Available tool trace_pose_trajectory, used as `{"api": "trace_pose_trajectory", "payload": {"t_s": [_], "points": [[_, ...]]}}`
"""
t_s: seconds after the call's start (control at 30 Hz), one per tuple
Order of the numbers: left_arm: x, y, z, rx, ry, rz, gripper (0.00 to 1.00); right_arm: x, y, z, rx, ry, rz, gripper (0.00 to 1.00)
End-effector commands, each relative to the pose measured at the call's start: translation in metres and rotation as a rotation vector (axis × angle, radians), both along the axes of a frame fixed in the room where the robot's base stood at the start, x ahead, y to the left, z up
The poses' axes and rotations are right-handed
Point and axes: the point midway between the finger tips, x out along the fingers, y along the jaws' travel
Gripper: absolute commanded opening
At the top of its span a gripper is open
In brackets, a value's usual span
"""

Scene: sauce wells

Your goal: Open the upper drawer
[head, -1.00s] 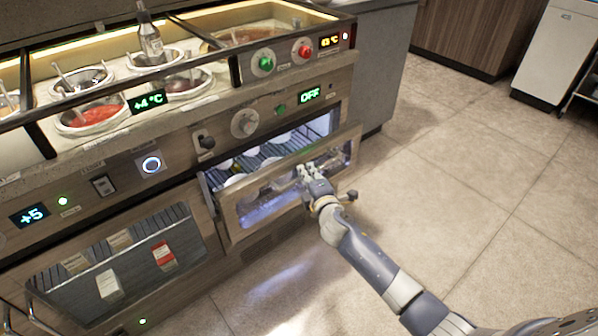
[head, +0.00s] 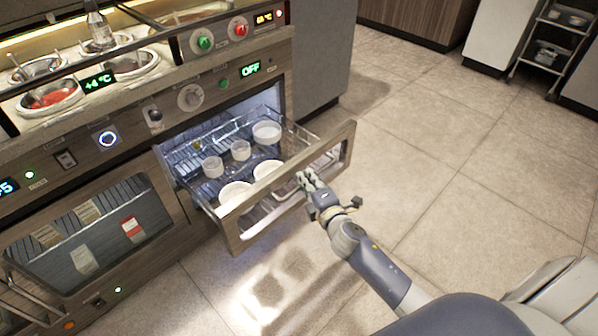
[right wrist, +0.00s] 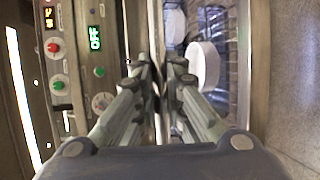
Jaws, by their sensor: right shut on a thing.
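The upper drawer (head: 231,232) has a wood-framed front with a clear window. It stands pulled out of the counter, with its wire rack and white bowls exposed. My right gripper (head: 308,182) is at the drawer front, right of its middle, and is shut on it. The fingers hide the exact place of grip. In the right wrist view the two fingers (right wrist: 163,70) are close together, with the drawer's inside and a white bowl (right wrist: 204,65) beside them. My left gripper is not in view.
Above the drawer is a control panel with a knob (head: 191,97) and a green OFF display (head: 250,68). Sauce wells (head: 52,97) and a bottle (head: 99,28) are on top. A closed glass-fronted compartment (head: 95,235) is at lower left. The tiled floor (head: 440,180) at right is clear.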

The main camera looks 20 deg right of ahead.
Motion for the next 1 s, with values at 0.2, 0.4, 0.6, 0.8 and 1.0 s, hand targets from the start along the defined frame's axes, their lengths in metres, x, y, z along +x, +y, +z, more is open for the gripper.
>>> {"api": "trace_pose_trajectory", "payload": {"t_s": [0.2,0.4,0.6,0.8,1.0], "points": [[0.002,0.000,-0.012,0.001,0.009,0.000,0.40,-0.014,-0.005,0.000,0.000,0.001,0.001,0.00],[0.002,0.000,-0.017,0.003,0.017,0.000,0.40,-0.017,-0.006,0.000,0.000,0.000,0.001,0.00],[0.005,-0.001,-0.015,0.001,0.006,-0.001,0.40,-0.017,-0.006,0.000,0.000,0.000,0.001,0.00],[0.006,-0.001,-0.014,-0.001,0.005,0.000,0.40,-0.017,-0.006,0.000,0.000,0.000,0.000,0.31],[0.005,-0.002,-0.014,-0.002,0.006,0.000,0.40,-0.017,-0.006,0.000,0.000,0.000,0.000,0.31]]}}
